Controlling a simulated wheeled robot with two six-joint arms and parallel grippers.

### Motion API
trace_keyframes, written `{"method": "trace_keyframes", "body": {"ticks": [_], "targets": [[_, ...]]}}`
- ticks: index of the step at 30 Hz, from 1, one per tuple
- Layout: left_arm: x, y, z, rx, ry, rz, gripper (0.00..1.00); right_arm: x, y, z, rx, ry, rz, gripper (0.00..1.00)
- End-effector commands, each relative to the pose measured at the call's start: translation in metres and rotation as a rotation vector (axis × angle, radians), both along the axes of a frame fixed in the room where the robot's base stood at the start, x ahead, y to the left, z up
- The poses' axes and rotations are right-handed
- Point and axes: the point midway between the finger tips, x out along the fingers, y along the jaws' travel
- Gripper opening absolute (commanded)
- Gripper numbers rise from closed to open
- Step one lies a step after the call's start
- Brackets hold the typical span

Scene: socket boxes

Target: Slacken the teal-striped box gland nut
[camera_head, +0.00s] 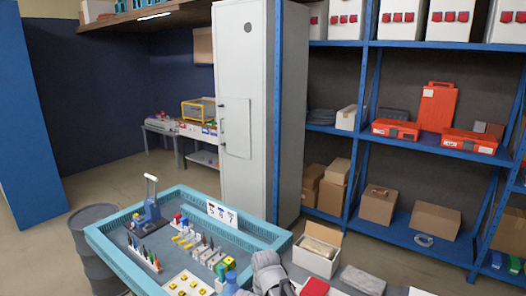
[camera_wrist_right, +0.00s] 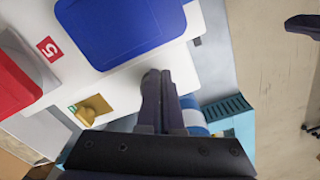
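In the right wrist view, a brass-coloured fitting (camera_wrist_right: 95,106) sits on a white box face (camera_wrist_right: 122,88), with a small teal-green mark (camera_wrist_right: 72,109) beside it. It looks like a gland nut, though its thread and shape are partly unclear. My right gripper (camera_wrist_right: 158,74) has its two dark fingers close together, with nothing seen between them. The fingertips are to the right of the brass fitting, apart from it in the picture, below a blue panel (camera_wrist_right: 122,28).
A teal-rimmed workbench (camera_head: 112,255) holds several small tools and parts. An open carton (camera_head: 316,256) and a red item (camera_head: 315,287) are to its right. A tall grey cabinet (camera_head: 248,120) stands behind. In the wrist view, a red part (camera_wrist_right: 22,85) is at left, a blue-white cylinder (camera_wrist_right: 194,116) at right.

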Motion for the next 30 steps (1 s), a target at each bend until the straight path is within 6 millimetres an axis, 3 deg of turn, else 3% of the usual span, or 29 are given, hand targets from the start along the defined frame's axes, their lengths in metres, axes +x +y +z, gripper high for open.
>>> {"method": "trace_keyframes", "body": {"ticks": [30], "targets": [[0.0, 0.0, 0.0001, 0.0, 0.0, 0.0, 0.5, 0.008, -0.0097, 0.0002, 0.001, -0.007, -0.001, 0.0]]}}
